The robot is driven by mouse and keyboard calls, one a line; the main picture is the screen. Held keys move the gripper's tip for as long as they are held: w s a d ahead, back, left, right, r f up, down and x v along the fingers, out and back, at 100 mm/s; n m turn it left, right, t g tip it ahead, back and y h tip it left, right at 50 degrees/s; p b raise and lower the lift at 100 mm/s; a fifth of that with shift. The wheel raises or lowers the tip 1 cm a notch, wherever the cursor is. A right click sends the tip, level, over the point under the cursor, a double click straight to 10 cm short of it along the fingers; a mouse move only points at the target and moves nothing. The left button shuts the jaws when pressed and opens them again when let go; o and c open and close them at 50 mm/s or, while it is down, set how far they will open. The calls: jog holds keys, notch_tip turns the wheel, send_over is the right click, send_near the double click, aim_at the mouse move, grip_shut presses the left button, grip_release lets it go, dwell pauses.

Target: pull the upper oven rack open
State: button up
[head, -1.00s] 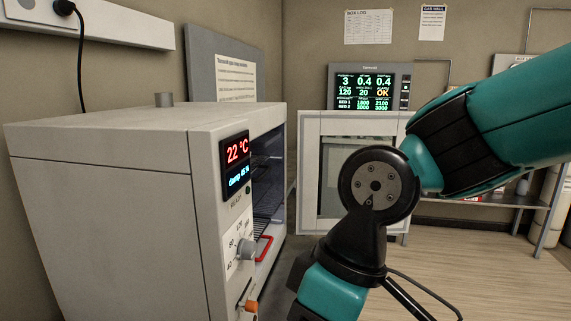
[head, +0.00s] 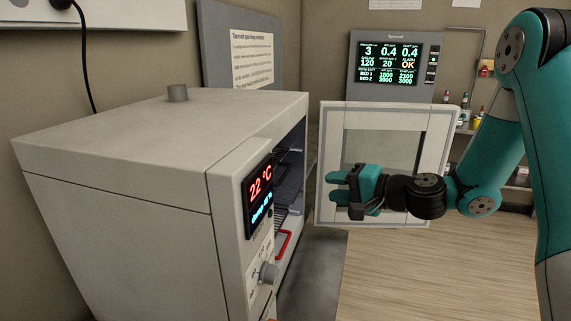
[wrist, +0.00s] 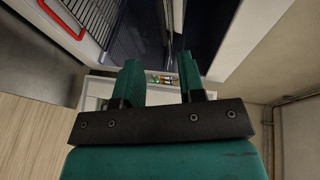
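The oven (head: 120,190) stands at the left in the head view with its front open. Its upper rack (head: 287,156) shows as dark wires high inside the opening; its front edge is hard to make out. A lower rack with a red handle (head: 283,243) sits below it, and the red handle also shows at the top left of the wrist view (wrist: 64,22). My gripper (head: 336,194) is right of the opening, pointing left, apart from the racks. In the wrist view its two fingers (wrist: 161,76) are spread with nothing between them.
A white framed panel with a window (head: 441,160), seemingly the open oven door, stands behind my gripper. A gas monitor (head: 388,62) and a shelf with small bottles are farther back. The floor (head: 420,265) in front is clear.

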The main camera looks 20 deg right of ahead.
jog(key=d+m, duration=0.1)
jog(key=d, duration=0.1)
jog(key=t+p, duration=0.1)
jog(key=p, duration=0.7)
send_near(286, 172)
jog(key=shift+h, duration=0.3)
jog(key=x, duration=0.9)
jog(key=shift+s+a, duration=0.1)
jog(key=shift+a, duration=0.1)
jog(key=shift+w+a+f, duration=0.25)
jog(key=shift+w+a, duration=0.05)
jog(key=shift+w, duration=0.1)
grip_shut()
